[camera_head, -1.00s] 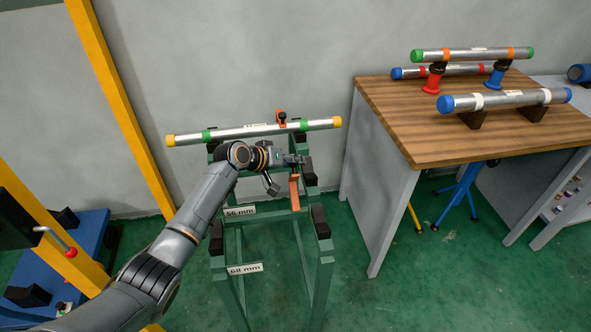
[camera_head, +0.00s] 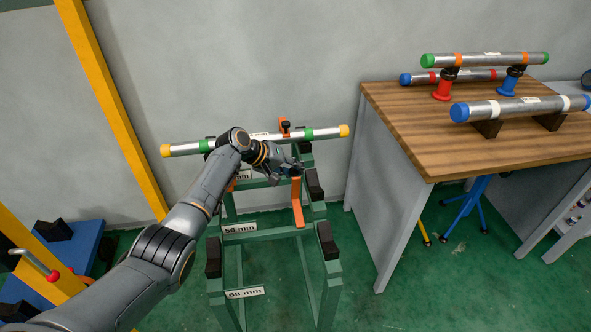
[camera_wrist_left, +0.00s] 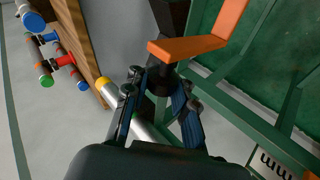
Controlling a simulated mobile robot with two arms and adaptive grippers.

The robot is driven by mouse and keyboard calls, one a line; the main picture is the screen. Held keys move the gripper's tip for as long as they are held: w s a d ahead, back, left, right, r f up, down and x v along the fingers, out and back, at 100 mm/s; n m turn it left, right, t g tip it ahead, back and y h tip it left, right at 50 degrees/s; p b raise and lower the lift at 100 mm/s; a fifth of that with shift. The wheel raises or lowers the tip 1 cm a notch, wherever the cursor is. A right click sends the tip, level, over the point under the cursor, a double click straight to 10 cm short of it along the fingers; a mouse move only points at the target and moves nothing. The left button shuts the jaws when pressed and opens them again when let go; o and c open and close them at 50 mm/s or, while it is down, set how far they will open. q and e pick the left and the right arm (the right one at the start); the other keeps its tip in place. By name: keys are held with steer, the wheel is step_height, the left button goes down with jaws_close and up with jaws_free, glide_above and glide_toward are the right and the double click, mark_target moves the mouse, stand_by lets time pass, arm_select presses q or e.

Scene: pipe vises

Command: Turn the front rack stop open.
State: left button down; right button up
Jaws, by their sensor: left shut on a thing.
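The front rack stop (camera_head: 298,203) is an orange bent bar on the right side of the green rack (camera_head: 305,265). In the head view its long part points down toward the front. My left gripper (camera_head: 297,170) is at its upper end. In the left wrist view the orange stop (camera_wrist_left: 190,48) lies just beyond the fingertips. There my left gripper (camera_wrist_left: 162,85) is shut on the dark knob below the orange bar. The fingers partly hide the knob. My right gripper is in neither view.
A silver pipe (camera_head: 325,133) with yellow ends lies across the rack's back, near another orange stop (camera_head: 285,127). A wooden-topped bench (camera_head: 440,130) with several pipes stands right. A yellow post (camera_head: 110,110) stands left. Green floor is clear between rack and bench.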

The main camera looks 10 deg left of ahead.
arm_select(q)
steer(key=shift+w+a+r, duration=0.1)
steer(key=shift+a, duration=0.25)
steer(key=c, duration=1.5)
jaws_free()
steer(key=o, duration=0.4)
steer(key=shift+a, duration=0.15)
steer(key=shift+c, duration=0.2)
steer(key=shift+o, duration=0.2)
steer(key=shift+a, duration=0.1)
steer(key=v, duration=1.2)
